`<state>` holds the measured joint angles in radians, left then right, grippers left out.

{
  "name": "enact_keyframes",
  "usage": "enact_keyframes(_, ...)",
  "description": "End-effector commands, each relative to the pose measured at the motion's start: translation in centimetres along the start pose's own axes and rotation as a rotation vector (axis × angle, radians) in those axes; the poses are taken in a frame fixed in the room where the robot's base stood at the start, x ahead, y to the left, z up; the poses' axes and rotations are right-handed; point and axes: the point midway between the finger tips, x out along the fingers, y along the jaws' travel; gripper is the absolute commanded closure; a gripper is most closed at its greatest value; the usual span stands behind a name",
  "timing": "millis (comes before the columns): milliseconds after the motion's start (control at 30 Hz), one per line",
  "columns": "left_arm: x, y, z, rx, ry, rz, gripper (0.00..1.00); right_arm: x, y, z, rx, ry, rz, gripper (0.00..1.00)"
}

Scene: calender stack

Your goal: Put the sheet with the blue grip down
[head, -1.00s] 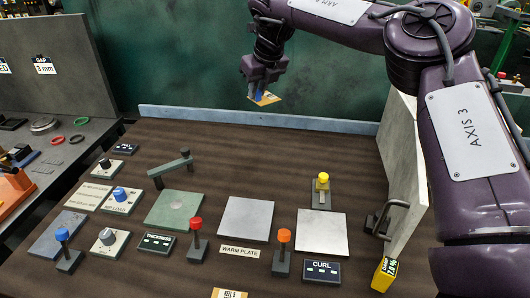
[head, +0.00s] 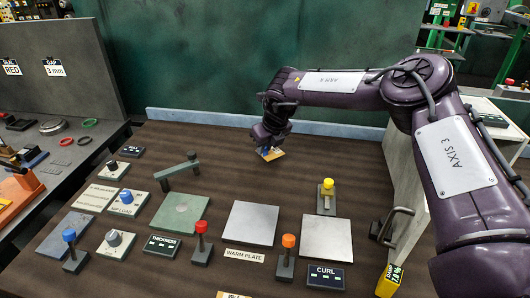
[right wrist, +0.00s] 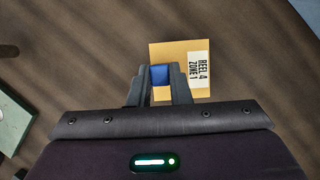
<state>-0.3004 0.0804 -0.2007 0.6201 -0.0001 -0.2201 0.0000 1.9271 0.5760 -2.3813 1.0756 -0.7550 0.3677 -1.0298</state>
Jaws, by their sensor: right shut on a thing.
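The sheet (head: 275,155) is a small orange-yellow square with a blue grip. In the right wrist view the sheet (right wrist: 172,50) carries a white label reading "REEL 4 ZONE 1", and its blue grip (right wrist: 160,76) sits between my fingers. My right gripper (head: 267,148) is shut on the blue grip and holds the sheet over the far middle of the brown table (head: 330,160). I cannot tell whether the sheet touches the table. My left gripper is not in view.
A grey plate (head: 250,223) by the "WARM PLATE" label and a lighter plate (head: 327,238) lie nearer. Several coloured knobs stand around. The table's far middle is bare. A grey panel (head: 408,190) stands at right.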

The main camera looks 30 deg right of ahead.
Motion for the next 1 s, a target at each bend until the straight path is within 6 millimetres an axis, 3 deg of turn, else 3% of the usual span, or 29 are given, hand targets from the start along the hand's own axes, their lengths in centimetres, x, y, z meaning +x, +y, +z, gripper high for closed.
enact_keyframes(167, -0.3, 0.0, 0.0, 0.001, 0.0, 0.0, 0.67, 2.3, 0.0, -1.0, -0.001, 0.002, 0.001, 1.0)
enact_keyframes(500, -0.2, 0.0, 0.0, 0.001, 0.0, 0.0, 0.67, 2.6, 0.0, -1.1, -0.001, 0.001, 0.0, 1.0)
enact_keyframes(533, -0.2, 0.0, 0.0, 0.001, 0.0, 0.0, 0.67, 2.6, 0.0, -1.1, -0.001, 0.001, 0.0, 0.79)
enact_keyframes(667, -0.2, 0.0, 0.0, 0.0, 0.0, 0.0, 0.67, 2.6, 0.0, -1.1, -0.001, 0.001, 0.0, 0.62)
enact_keyframes(1000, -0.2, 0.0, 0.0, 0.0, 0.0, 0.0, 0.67, 2.2, 0.0, -0.9, -0.001, 0.0, 0.0, 0.61)
